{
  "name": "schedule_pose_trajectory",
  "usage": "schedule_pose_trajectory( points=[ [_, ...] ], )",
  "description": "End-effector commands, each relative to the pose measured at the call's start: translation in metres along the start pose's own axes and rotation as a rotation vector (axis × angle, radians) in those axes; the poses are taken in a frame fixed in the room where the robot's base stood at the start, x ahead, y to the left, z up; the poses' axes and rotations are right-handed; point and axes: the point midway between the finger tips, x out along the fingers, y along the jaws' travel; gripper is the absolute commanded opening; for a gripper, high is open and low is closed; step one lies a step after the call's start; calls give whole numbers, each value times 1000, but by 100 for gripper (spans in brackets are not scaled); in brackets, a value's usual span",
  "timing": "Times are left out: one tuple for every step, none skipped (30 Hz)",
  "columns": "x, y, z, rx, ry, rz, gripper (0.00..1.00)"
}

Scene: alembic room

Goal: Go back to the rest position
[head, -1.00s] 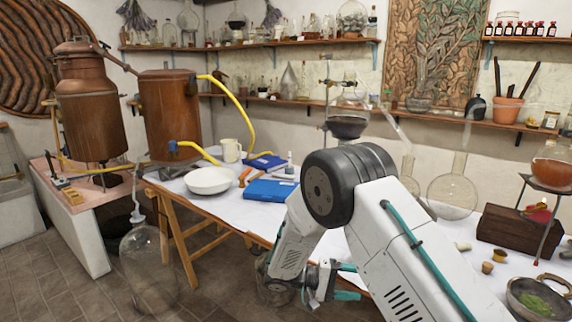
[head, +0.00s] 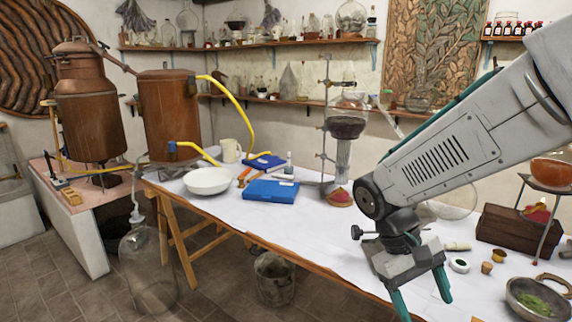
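My gripper (head: 422,300) is at the lower right of the head view, pointing down near the front edge of the white-covered table (head: 325,222). Its two teal fingers are spread apart, with nothing seen between them. The lower ends of the fingers come close to the bottom of the picture. My arm reaches in from the upper right and hides part of the table's back and the wall shelf.
On the table are a white bowl (head: 207,181), a blue box (head: 271,190), a flask stand (head: 324,150), a dark wooden box (head: 512,231) and a pan of green herbs (head: 537,302). A bucket (head: 274,278) stands on the floor. The table's middle front is clear.

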Motion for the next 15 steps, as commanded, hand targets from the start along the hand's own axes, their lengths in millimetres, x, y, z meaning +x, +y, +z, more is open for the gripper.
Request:
schedule_pose_trajectory(
  points=[
    [-3,2,16,7,42,-45,70],
    [-4,2,25,8,63,-70,70],
    [-4,1,35,11,92,-102,70],
    [-5,1,43,13,117,-125,70],
    [-5,1,51,18,140,-147,70],
    [-6,0,60,24,171,-174,70],
    [-6,0,68,31,195,-194,70],
    [-6,-1,75,38,221,-213,70],
    [-6,-1,84,51,253,-235,70],
    [-7,-2,90,62,278,-252,70],
    [-6,-2,97,75,301,-267,70],
    [-7,-2,106,93,334,-286,70],
    [-6,-2,111,109,356,-298,70],
    [-7,-2,117,126,378,-309,70],
    [-6,-2,124,145,404,-320,70]
  ],
)
